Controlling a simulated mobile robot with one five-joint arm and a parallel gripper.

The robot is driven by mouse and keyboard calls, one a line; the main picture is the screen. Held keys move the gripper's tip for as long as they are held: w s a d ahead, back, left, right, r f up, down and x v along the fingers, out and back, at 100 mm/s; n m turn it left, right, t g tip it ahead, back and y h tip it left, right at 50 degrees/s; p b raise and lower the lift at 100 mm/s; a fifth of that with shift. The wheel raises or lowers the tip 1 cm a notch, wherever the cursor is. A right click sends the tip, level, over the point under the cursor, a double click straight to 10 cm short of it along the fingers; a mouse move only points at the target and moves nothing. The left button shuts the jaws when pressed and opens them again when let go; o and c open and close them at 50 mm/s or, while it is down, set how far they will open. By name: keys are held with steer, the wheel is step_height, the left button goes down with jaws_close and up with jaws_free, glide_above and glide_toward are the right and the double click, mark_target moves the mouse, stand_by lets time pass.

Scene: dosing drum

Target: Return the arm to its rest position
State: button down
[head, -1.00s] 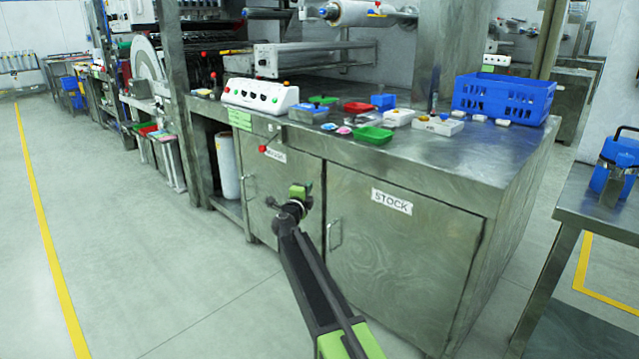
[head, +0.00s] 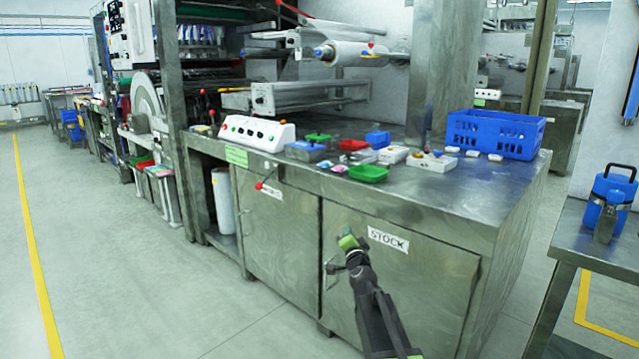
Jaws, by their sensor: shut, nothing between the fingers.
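My arm reaches up from the bottom of the head view in front of the metal cabinet. My gripper (head: 348,241) is at its end, green at the tip, just left of the STOCK label (head: 388,239) in the picture. It is shut with nothing held. It overlaps the upper part of the STOCK door (head: 425,290) in view; I cannot tell the gap between them. The door handle (head: 331,272) is just left of the gripper.
The steel worktop (head: 440,185) above carries a white control box (head: 257,133), a green tray (head: 368,173), a red tray (head: 354,145) and a blue crate (head: 495,134). A side table (head: 595,235) stands at right. Open floor (head: 120,250) lies at left.

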steer(key=s+d+f+n+g+y, duration=0.2)
steer(key=s+f+n+g, duration=0.75)
steer(key=s+f, duration=0.9)
steer(key=s+d+f+g+h, duration=0.2)
steer(key=s+d+f+g, duration=0.15)
steer(key=s, duration=0.45)
steer(key=s+d+f+g+h, duration=0.15)
steer(key=s+g, duration=0.25)
steer(key=s, duration=0.4)
step_height(320, 180, up, 38)
steer(key=s+g+p, duration=0.1)
steer(key=s+p, duration=0.1)
steer(key=p, duration=3.6)
steer(key=shift+s+d+n, duration=0.3)
steer(key=shift+s+n, duration=0.05)
steer(key=shift+n, duration=0.1)
